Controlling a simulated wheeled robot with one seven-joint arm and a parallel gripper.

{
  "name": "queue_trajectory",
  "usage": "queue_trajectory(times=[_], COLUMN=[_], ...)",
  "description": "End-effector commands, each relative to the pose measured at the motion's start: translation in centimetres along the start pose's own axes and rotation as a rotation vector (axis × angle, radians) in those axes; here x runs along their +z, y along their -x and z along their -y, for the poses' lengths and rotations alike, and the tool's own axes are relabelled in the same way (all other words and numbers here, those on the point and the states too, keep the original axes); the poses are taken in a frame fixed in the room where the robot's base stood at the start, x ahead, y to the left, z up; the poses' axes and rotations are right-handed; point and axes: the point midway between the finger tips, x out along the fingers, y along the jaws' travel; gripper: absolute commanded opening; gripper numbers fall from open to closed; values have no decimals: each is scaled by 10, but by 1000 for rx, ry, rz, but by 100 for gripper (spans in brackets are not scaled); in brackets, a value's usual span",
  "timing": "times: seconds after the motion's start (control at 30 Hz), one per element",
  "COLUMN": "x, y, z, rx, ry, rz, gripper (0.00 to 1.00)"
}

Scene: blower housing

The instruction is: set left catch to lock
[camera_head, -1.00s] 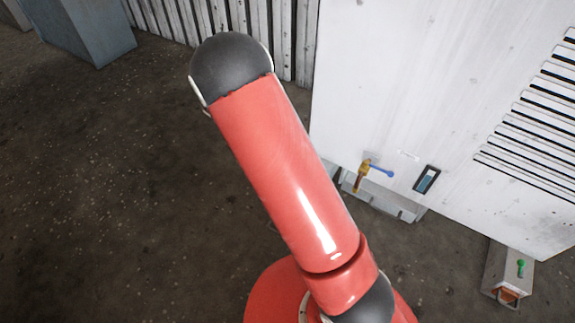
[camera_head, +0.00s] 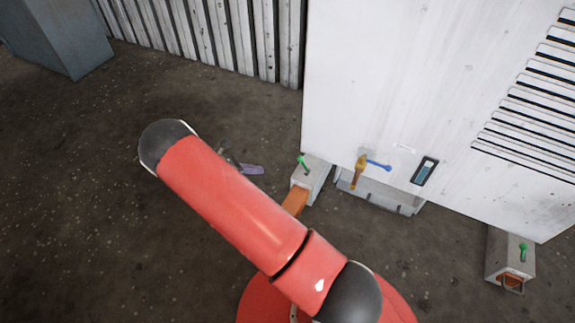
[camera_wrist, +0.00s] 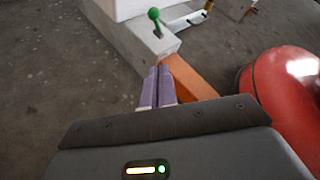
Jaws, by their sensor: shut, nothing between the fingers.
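The left catch is a grey block (camera_head: 313,178) with a short green-knobbed lever (camera_head: 302,162) on top and an orange bar (camera_head: 295,201) out of its near end, partly behind my arm. In the wrist view the green lever (camera_wrist: 154,16) stands up from the block (camera_wrist: 148,44), and the orange bar (camera_wrist: 190,82) runs toward the lower right. My gripper (camera_wrist: 158,70) has purple fingers, shut and empty, pointing at the block's near end beside the bar. In the head view my gripper (camera_head: 262,170) is left of the block, with a gap between them.
A white housing (camera_head: 400,90) with vent slats stands behind. A yellow valve with a blue handle (camera_head: 377,165) is on its lower front. A second grey block (camera_head: 508,255) with a green lever is at right. My red base is near the bar.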

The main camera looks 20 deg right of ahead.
Motion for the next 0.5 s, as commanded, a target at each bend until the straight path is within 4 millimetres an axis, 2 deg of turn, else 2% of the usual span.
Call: queue_trajectory(times=[0.17, 0.5], x=[0, -1], y=[-16, -87], z=[0, 0], rx=[-2, -5], ry=[-1, 0], rz=[1, 0], gripper=[0, 0])
